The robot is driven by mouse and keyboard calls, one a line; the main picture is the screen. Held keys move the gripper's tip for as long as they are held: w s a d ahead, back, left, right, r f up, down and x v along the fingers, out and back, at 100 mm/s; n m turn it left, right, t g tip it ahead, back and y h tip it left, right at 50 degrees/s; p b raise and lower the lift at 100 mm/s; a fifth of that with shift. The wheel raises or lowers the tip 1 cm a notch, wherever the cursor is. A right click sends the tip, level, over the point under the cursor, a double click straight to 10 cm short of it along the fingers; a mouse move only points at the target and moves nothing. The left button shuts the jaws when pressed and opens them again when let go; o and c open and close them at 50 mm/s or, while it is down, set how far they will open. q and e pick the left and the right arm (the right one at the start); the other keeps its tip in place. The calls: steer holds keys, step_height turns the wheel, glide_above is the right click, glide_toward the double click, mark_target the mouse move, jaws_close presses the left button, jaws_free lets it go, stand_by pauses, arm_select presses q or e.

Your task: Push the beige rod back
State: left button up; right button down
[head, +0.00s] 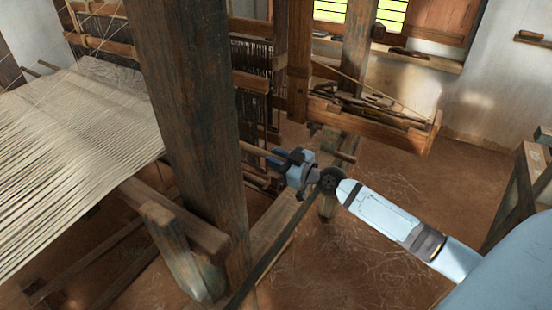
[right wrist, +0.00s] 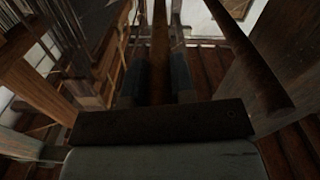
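A light brown wooden rod (head: 254,150), probably the beige rod, sticks out beside the dark upright post in the head view, and its end is next to my right gripper (head: 280,158). In the right wrist view, a brown bar (right wrist: 160,55) runs away from the camera between the two fingers of my right gripper (right wrist: 159,78). The fingers stand apart on either side of the bar. I cannot tell whether they touch it, or whether it is the same rod. My left gripper is not in view.
A thick wooden post (head: 195,110) stands left of my right gripper. The loom's pale warp (head: 75,125) spreads at the left. A hanging wooden tray (head: 375,120) with tools is behind the gripper. A wooden stand (head: 520,190) is at the right. Brown floor (head: 350,260) lies open below my arm.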

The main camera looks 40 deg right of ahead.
steer(key=a+p, duration=0.1)
steer(key=s+a+p, duration=0.1)
steer(key=a, duration=0.1)
steer(key=s+a+p, duration=0.1)
steer(key=shift+a+f, duration=0.1)
steer(key=shift+a, duration=0.2)
steer(key=c, duration=1)
jaws_free()
steer(key=shift+a, duration=0.15)
steer(key=shift+o, duration=0.2)
